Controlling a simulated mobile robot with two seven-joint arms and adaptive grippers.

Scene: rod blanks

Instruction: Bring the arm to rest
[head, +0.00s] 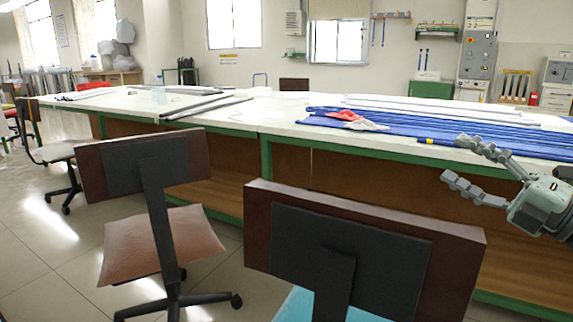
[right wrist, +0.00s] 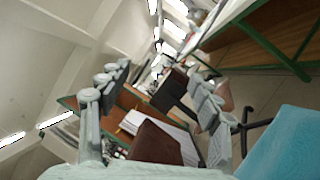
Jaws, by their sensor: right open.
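My right gripper (head: 462,163) is at the right of the head view, its two fingers spread apart with nothing between them. It is in the air in front of the long workbench (head: 232,128), near the bench's front edge. In the right wrist view, both fingers of the right gripper (right wrist: 160,100) reach up from the lower edge, wide apart, with only the room showing between them. My left gripper is in neither view.
Blue rods (head: 400,136) lie on the bench, with a red and white cloth (head: 355,121) on them. Grey rods (head: 205,108) lie further left. Two chairs stand in front: a dark-backed one (head: 300,208) and a brown-seated one (head: 160,245). Floor (head: 50,240) is open at left.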

